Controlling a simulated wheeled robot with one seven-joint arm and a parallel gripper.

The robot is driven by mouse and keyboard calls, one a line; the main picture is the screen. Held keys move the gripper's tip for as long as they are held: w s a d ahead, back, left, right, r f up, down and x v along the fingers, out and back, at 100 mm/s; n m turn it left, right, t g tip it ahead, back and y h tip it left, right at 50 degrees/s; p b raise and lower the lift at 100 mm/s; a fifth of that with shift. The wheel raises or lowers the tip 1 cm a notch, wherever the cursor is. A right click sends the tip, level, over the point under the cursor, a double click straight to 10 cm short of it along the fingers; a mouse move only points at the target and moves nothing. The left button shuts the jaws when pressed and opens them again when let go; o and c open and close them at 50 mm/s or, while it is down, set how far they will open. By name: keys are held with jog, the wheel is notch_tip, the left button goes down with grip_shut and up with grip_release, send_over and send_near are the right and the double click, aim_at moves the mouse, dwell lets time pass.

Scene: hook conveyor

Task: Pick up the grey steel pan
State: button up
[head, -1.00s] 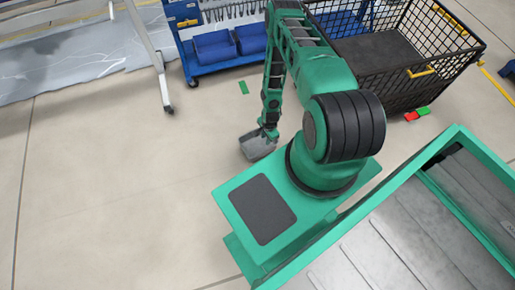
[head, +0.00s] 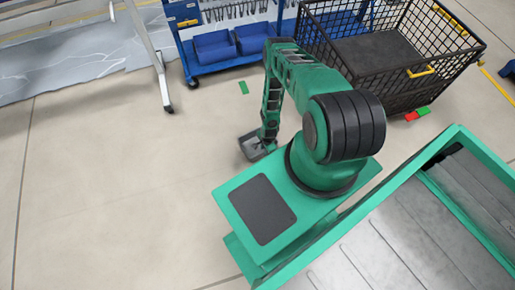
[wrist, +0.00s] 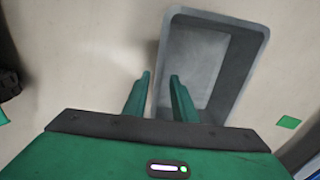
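The grey steel pan (head: 250,146) is a rectangular, open-topped tray on the floor, left of my green base. In the wrist view the pan (wrist: 240,75) fills the upper middle and right, and looks empty. My gripper (wrist: 160,75) is open, with two green fingers pointing at the pan's left wall. The left finger appears outside that wall and the right finger appears over the inside. I cannot tell how far the fingertips are above the rim. In the head view my gripper (head: 265,150) is at the pan's right side, and my wrist hides part of the pan.
A blue trolley with bins (head: 215,46) stands behind, and a black mesh cage (head: 405,85) is at the back right. A white leg on a caster (head: 166,100) stands at left. A small green piece (head: 244,87) lies on the floor. Floor left of the pan is clear.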

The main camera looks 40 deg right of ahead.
jog(key=shift+w+f, duration=0.15)
jog(key=shift+f, duration=1)
jog(key=shift+c, duration=0.6)
grip_shut()
jog(key=shift+w, duration=0.1)
